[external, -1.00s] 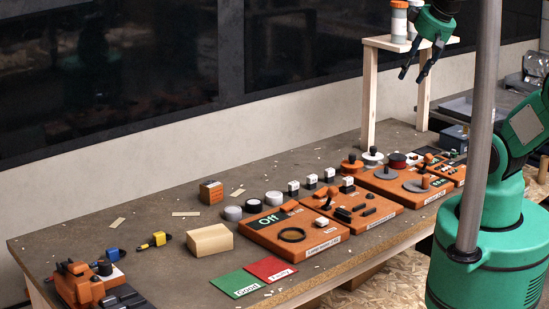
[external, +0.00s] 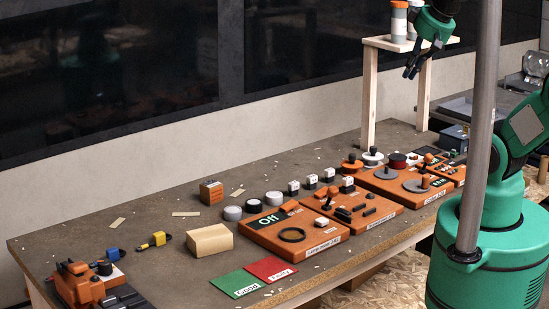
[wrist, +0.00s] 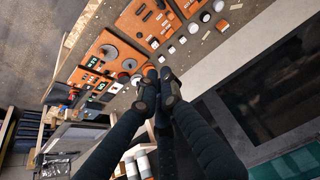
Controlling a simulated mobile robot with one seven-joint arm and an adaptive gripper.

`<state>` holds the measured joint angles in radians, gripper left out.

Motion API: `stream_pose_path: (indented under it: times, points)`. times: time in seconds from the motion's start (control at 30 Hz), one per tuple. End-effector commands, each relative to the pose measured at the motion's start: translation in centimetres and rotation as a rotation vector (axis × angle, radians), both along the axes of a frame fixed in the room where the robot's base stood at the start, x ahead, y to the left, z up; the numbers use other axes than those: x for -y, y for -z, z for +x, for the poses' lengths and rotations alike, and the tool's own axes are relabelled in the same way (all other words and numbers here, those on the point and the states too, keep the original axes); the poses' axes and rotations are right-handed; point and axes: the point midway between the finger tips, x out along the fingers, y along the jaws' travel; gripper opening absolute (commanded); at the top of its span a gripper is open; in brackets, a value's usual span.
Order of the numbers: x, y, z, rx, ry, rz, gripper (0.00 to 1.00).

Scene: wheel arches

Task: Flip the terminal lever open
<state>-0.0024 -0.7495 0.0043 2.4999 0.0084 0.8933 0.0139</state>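My gripper (external: 412,74) hangs high above the far right part of the workbench, beside the wooden stand. In the wrist view my gripper (wrist: 160,84) has its dark fingers drawn together with nothing visibly held. Orange control panels stand in a row below: one marked Off (external: 262,238), one with a black lever (external: 327,200), one with grey discs (external: 385,174) and a small far-right one (external: 459,176). Orange panels also show in the wrist view (wrist: 103,54). Which part is the terminal lever is too small to tell. My gripper is apart from all panels.
The wooden stand (external: 369,98) holds orange-and-white containers (external: 398,24) close to my gripper. A wooden block (external: 208,240), green card (external: 236,284), red card (external: 270,269) and an orange device (external: 75,285) lie further left. The bench (external: 150,195) has free room at back left.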

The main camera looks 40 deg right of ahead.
Motion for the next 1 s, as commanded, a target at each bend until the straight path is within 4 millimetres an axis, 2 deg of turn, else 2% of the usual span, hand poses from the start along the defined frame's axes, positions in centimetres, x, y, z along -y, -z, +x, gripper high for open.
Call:
stream_pose_path:
  times: [0.17, 0.37, 0.7, 1.0]
  points:
    - [-1.3, 1.1, 0.7, 0.003, 0.056, 0.073, 0.0]
    - [-4.2, 3.3, 2.4, 0.006, 0.208, 0.25, 0.0]
    - [-9.7, 8.5, 5.7, -0.044, 0.642, 0.665, 0.0]
    - [-12.5, 13.6, 7.7, -0.123, 1.104, 0.994, 0.0]
